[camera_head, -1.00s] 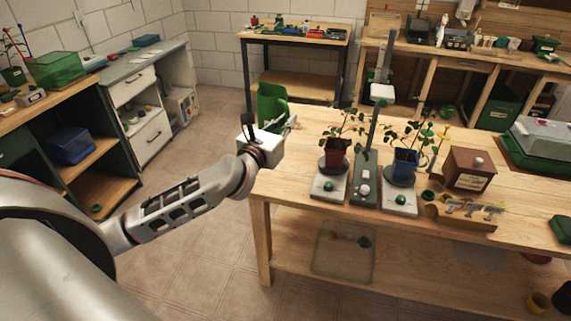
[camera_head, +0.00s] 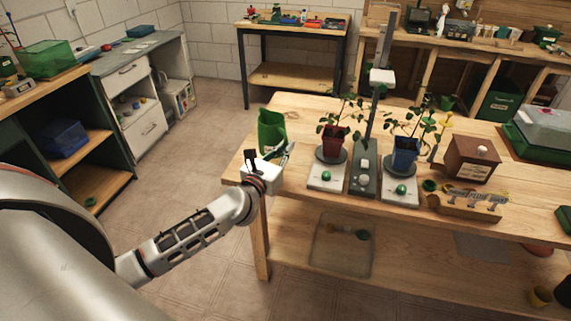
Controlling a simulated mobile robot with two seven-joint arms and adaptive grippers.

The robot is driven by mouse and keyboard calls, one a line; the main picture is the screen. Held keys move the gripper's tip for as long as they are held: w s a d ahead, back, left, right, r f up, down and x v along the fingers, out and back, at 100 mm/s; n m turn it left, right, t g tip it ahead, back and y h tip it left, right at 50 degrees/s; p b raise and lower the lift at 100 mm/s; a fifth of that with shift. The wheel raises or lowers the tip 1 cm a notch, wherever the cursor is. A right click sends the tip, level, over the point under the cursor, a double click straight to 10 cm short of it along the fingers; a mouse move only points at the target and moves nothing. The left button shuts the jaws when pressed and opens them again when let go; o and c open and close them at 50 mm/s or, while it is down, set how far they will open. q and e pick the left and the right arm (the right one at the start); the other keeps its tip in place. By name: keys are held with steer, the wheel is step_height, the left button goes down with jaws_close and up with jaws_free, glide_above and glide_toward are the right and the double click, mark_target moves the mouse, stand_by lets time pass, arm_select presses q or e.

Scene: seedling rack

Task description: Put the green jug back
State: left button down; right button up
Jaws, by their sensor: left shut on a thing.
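The green jug (camera_head: 270,131) is at the left end of the wooden workbench (camera_head: 285,216), upright or nearly so. My left gripper (camera_head: 266,156) is shut on the jug at its near lower side. The white gripper body hides part of the jug's bottom, so I cannot tell whether the jug touches the bench top. My right gripper is not in view.
Just right of the jug stand a red-potted plant (camera_head: 334,143) and a blue-potted plant (camera_head: 405,152) on scales, with a grey post (camera_head: 364,172) between them. A brown box (camera_head: 472,160) and a wooden tool holder (camera_head: 462,204) stand farther right.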

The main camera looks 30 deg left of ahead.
arm_select(q)
steer(key=shift+f+b, duration=0.95)
steer(key=shift+f, duration=1.55)
steer(key=shift+f, duration=0.15)
steer(key=c, duration=2.4)
jaws_free()
steer(key=shift+f, duration=0.1)
steer(key=shift+c, duration=0.2)
steer(key=shift+o, duration=1.3)
